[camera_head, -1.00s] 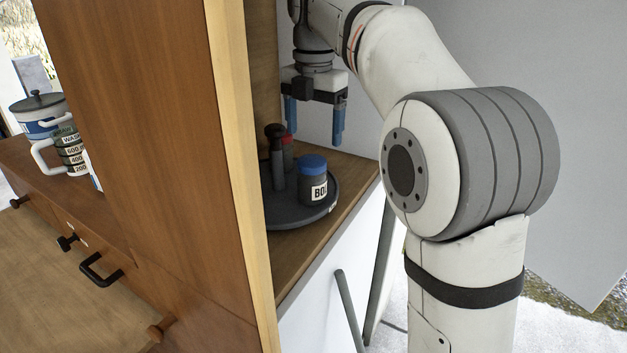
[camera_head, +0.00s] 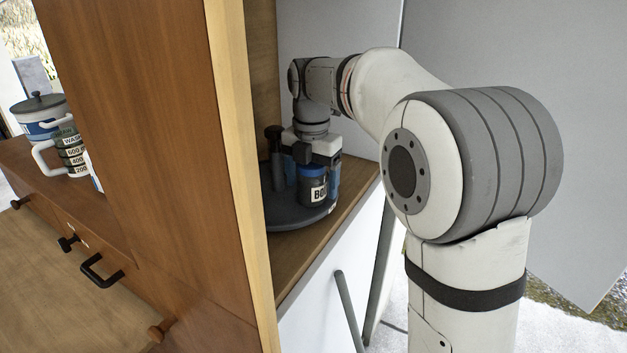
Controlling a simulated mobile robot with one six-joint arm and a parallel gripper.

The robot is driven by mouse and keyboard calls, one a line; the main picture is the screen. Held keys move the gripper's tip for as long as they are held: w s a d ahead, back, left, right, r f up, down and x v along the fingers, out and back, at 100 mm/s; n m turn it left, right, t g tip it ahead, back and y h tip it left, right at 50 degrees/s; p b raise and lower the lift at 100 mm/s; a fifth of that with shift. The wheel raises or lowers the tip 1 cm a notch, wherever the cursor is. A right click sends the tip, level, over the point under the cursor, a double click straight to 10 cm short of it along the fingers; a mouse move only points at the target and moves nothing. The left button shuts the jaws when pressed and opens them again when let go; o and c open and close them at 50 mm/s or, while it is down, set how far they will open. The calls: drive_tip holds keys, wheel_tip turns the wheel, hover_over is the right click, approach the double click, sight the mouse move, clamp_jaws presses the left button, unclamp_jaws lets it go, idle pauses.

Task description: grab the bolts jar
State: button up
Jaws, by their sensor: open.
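The bolts jar (camera_head: 314,190) is a small dark jar with a blue lid and a white label reading "BO". It stands upright on a round grey tray (camera_head: 290,216) inside the wooden cabinet. My gripper (camera_head: 318,180) is lowered over the jar, pointing down. One blue finger shows to the right of the jar, and part of the other shows at its left. The jaws are open around the jar. Whether a finger touches it cannot be told. The jar's lid is partly hidden under the gripper body.
A dark post with a knob (camera_head: 274,160) stands on the tray just left of the jar. The cabinet's side panel (camera_head: 228,120) rises close on the left. Mugs and a lidded pot (camera_head: 40,112) sit on a separate shelf at far left.

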drive_tip(key=shift+f, duration=0.1)
drive_tip(key=c, duration=1.2)
